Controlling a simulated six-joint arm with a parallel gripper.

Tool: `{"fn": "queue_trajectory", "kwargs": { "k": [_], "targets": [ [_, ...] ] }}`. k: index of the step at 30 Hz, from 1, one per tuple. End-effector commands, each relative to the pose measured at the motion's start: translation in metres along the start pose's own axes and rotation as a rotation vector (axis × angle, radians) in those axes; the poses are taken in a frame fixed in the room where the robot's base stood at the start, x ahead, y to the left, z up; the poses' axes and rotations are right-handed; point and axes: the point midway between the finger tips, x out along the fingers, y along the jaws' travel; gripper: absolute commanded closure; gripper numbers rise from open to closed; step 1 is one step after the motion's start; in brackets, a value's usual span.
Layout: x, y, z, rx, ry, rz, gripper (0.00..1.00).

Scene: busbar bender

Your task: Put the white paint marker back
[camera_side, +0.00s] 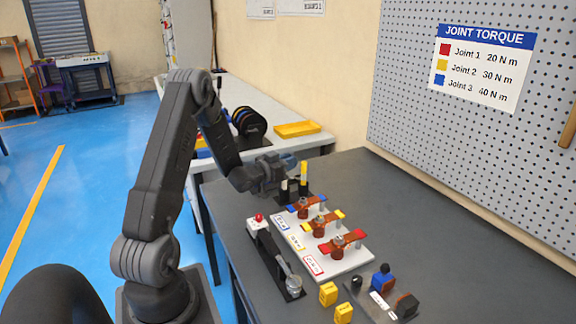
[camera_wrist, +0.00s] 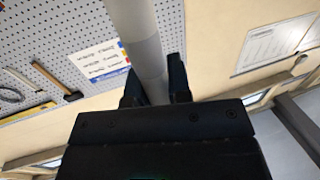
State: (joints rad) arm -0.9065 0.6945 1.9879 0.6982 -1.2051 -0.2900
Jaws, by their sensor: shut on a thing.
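My gripper (camera_side: 272,180) is over the far part of the grey bench. In the wrist view its two dark fingers (camera_wrist: 155,85) are shut on a pale grey-white cylinder, the white paint marker (camera_wrist: 140,30), which runs up out of the top of the picture. In the side view the white marker shows only as a small pale piece (camera_side: 284,185) by the fingers. A yellow marker (camera_side: 304,170) stands upright just right of the gripper, in a black holder (camera_side: 305,197). I cannot tell whether the white marker's lower end touches the holder.
A pale board (camera_side: 345,262) with several copper-coloured bars and red, yellow and blue tabs lies in front of the holder. A pegboard (camera_side: 480,120) stands behind.

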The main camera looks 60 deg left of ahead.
Motion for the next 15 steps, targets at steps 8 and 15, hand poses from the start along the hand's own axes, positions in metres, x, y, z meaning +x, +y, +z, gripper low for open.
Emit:
{"fn": "queue_trajectory", "kwargs": {
  "k": [8,15],
  "targets": [
    [0.0,-0.0001,0.0062,0.002,0.001,-0.001,1.0],
    [0.0,0.0,0.0114,0.0,0.001,0.0,1.0]
  ]
}}
